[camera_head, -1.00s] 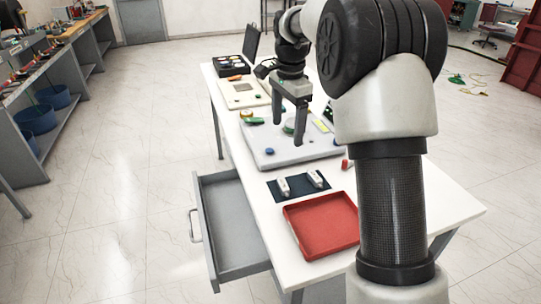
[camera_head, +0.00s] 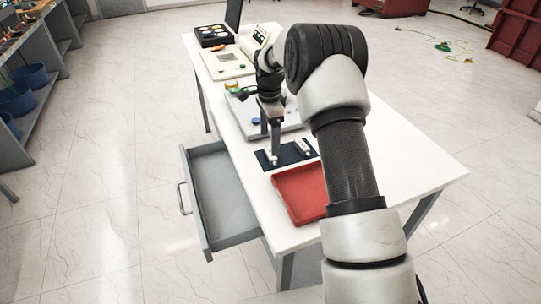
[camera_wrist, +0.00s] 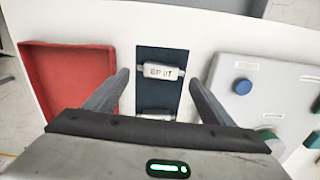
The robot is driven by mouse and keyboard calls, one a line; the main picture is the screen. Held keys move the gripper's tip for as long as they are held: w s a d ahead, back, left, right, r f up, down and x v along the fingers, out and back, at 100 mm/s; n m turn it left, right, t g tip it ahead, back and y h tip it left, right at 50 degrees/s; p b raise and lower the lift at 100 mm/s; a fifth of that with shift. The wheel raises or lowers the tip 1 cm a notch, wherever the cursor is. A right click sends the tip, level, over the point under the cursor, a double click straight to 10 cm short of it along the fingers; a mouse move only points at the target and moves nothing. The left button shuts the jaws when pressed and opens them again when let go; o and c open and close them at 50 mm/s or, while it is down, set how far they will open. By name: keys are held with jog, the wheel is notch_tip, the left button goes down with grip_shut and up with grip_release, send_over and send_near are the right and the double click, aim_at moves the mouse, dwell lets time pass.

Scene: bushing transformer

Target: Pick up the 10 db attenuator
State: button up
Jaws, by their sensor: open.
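Two small white attenuators lie on a dark blue mat (camera_head: 287,159) on the white table. The left one in the head view (camera_head: 272,158) is the upper one in the wrist view (camera_wrist: 161,71), where its label looks like an upside-down "10 dB". The other attenuator (camera_head: 303,147) is mostly hidden behind my gripper's body in the wrist view (camera_wrist: 155,117). My gripper (camera_head: 269,142) is open, pointing down close above the left attenuator. In the wrist view its fingertips (camera_wrist: 158,77) are either side of the labelled attenuator, with nothing between them held.
A red tray (camera_head: 301,191) stands beside the mat, on the near side. A grey panel with knobs (camera_wrist: 270,75) is on the mat's other side. An open drawer (camera_head: 226,200) sticks out at the table's left. The table's right side is clear.

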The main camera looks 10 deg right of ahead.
jog(key=f, duration=0.5)
jog(key=shift+w+d+f+p, duration=0.2)
jog(key=shift+f+p, duration=0.1)
jog(key=shift+p, duration=0.1)
jog(key=c, duration=1.2)
jog(key=shift+r, duration=0.1)
